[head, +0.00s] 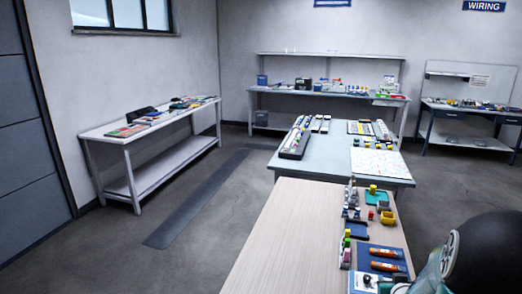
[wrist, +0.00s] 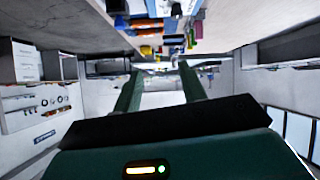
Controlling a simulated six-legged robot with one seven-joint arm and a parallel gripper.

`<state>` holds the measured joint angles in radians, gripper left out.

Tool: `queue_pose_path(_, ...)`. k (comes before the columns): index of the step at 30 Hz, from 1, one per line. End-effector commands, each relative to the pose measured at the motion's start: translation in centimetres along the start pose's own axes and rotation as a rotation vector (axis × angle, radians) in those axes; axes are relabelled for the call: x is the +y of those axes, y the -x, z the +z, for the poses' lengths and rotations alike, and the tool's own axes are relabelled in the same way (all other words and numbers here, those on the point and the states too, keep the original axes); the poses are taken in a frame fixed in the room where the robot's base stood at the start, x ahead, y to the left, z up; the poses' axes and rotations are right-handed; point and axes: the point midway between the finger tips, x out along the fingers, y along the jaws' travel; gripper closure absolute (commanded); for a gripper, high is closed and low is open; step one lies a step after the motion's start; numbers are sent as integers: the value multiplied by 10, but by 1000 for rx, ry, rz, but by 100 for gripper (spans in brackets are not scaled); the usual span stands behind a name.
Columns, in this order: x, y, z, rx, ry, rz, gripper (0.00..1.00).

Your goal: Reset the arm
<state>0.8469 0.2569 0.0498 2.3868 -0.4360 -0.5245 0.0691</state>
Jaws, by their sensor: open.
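My gripper (wrist: 158,82) shows in the wrist view, where the room appears upside down. Its two dark green fingers stand apart with nothing between them. No object touches the fingers there. In the head view, a dark rounded part and a grey-green part of my arm fill the lower right corner, over the right side of the near wooden table (head: 275,235). The fingers cannot be made out clearly in the head view.
The near table holds a blue mat with orange cylinders (head: 385,265) and several small coloured parts. A grey-blue table (head: 345,165) with trays stands behind it. A white bench (head: 130,138) is at left. The left floor (head: 110,250) is clear.

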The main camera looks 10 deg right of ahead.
Motion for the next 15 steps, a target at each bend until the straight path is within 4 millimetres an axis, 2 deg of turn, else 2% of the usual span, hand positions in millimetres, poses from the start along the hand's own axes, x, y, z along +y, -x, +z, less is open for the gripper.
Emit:
queue_pose_path(1, -17, 12, -18, -12, 25, -7, 59)
queue_pose_path(6, -68, 56, -51, -96, 76, -32, 59)
queue_pose_path(11, -117, 110, -70, -170, 108, -76, 59)
queue_pose_path(15, -156, 165, -74, -236, 133, -136, 59)
